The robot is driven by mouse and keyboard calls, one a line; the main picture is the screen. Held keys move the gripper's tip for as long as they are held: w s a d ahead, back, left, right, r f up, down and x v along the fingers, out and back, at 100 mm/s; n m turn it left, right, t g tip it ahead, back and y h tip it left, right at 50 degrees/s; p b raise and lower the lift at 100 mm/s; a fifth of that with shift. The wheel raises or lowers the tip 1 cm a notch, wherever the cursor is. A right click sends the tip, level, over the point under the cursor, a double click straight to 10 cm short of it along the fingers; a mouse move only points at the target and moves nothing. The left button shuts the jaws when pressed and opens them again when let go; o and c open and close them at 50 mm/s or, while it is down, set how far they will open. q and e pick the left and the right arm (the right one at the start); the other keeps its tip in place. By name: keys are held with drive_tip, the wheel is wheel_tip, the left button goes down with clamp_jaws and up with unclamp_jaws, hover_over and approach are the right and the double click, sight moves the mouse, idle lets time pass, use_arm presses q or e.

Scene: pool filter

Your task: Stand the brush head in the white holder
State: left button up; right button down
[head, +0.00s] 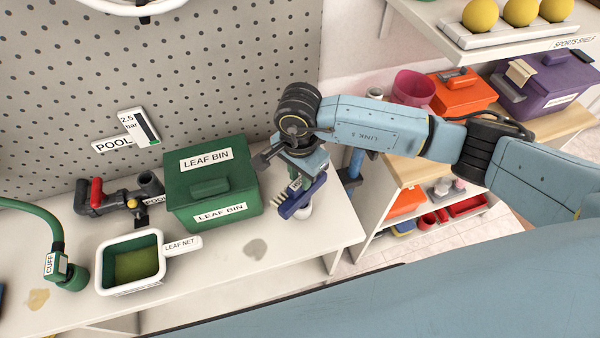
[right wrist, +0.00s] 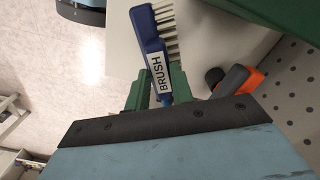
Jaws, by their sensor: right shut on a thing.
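The blue brush head (head: 302,198) with pale bristles is in my right gripper (head: 295,183), above the right end of the bench. In the right wrist view the brush head (right wrist: 152,38), labelled BRUSH, sticks out beyond the green fingers of my right gripper (right wrist: 158,92), which are shut on it. The white holder (head: 304,212) shows partly, just below the brush head, which hides much of it. I cannot tell whether the two touch. My left gripper is not in view.
The green leaf bin (head: 212,190) stands close left of the brush head. A white leaf net (head: 130,262) and a green hose with a cuff (head: 60,262) are further left. The bench (head: 262,275) is clear in front, and its right edge is near. An orange-and-black thing (right wrist: 238,80) shows beside the fingers.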

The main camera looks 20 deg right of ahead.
drive_tip(key=shift+f+b, duration=0.35)
drive_tip(key=shift+f, duration=0.1)
drive_tip(key=c, duration=1.1)
unclamp_jaws()
drive_tip(key=shift+r+p, duration=1.55)
drive_tip(key=shift+r, duration=1.05)
